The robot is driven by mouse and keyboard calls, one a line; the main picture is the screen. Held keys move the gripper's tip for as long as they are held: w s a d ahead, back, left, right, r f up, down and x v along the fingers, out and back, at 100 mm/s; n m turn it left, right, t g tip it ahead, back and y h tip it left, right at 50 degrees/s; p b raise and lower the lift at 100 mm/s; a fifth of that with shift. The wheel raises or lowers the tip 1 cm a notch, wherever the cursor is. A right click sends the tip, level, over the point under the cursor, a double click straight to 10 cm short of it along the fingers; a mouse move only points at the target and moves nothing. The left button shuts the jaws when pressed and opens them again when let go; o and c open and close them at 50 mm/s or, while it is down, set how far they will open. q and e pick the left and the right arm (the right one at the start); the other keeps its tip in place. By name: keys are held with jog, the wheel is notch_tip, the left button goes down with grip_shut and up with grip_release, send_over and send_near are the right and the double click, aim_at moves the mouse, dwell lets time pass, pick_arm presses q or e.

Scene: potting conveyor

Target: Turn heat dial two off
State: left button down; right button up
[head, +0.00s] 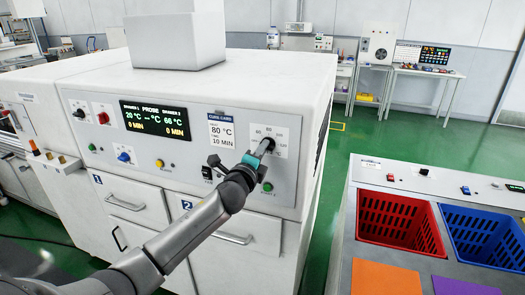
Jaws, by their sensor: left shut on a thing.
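Heat dial two (270,144) is a dark knob on a white marked plate at the right of the oven's front panel. My left gripper (260,151) is at the dial and is shut on it. The fingers and wrist hide much of the dial, so its setting cannot be read. The display (155,121) reads 20 °C for chamber 1 and 66 °C for chamber 2, with 0 MIN on both sides. My right gripper is not in view.
A card (221,131) reading 80 °C and 10 MIN is left of the dial. A black switch (207,173) and a green button (267,187) are near my wrist. Door handles (233,238) stick out below. A red crate (395,205) and a blue crate (480,220) stand right, across green floor.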

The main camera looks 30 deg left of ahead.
pick_arm(q)
jog(key=shift+n, duration=1.5)
jog(key=c, duration=0.8)
grip_release()
jog(key=shift+c, duration=0.2)
jog(key=shift+s, duration=0.1)
jog(key=b+v, duration=0.1)
jog(key=v, duration=1.4)
jog(key=shift+a+f, duration=0.1)
jog(key=shift+f, duration=0.1)
